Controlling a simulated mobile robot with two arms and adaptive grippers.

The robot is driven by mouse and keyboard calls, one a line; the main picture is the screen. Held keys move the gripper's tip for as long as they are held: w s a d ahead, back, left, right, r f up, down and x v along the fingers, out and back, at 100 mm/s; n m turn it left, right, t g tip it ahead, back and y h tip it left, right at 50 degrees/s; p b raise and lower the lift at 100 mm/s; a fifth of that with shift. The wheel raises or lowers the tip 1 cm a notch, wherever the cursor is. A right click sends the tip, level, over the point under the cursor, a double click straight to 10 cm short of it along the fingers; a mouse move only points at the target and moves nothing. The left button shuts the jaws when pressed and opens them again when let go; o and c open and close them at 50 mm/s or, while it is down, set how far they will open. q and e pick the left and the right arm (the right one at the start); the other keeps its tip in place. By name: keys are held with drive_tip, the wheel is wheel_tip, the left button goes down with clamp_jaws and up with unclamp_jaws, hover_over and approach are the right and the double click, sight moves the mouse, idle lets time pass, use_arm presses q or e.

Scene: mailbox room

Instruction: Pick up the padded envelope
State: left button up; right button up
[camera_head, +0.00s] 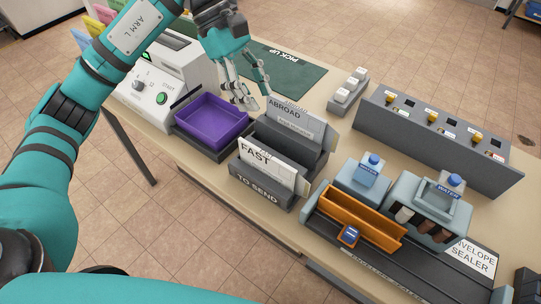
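I cannot make out a padded envelope in the head view. The dark green mat marked PICK UP (300,80) lies at the back of the table, and its left part is hidden behind my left arm and gripper. My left gripper (252,98) hangs at the mat's near left edge, above and behind the purple tray. Its fingers point down and are spread apart, with nothing visibly held between them. My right gripper is not in view.
A purple tray (237,117) stands beside a white machine with a dial (150,97). A grey TO SEND sorter (262,193) has FAST and ABROAD dividers. An orange tray (385,238), water bottles and an envelope sealer (350,262) stand at the right.

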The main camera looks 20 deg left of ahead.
use_arm(q)
drive_tip(key=a+y, duration=0.1)
drive_tip(key=a, duration=0.1)
drive_tip(key=p, duration=0.3)
hover_over(266, 154)
drive_tip(key=a, duration=0.2)
drive_tip(key=shift+y, duration=0.3)
drive_tip(key=f, duration=1)
drive_tip(key=shift+w+d+f, duration=0.1)
drive_tip(key=shift+w+d, duration=0.05)
drive_tip(key=shift+d, duration=0.05)
drive_tip(key=p+x, duration=0.2)
drive_tip(key=x, duration=0.2)
drive_tip(key=shift+w+f+p, duration=0.15)
drive_tip(key=shift+f+p, duration=0.25)
drive_tip(key=shift+f, duration=0.05)
drive_tip(key=shift+d+f, duration=0.15)
drive_tip(key=shift+f, duration=0.15)
drive_tip(key=shift+f+b, duration=0.25)
drive_tip(key=shift+b, duration=0.4)
drive_tip(key=shift+c, duration=0.3)
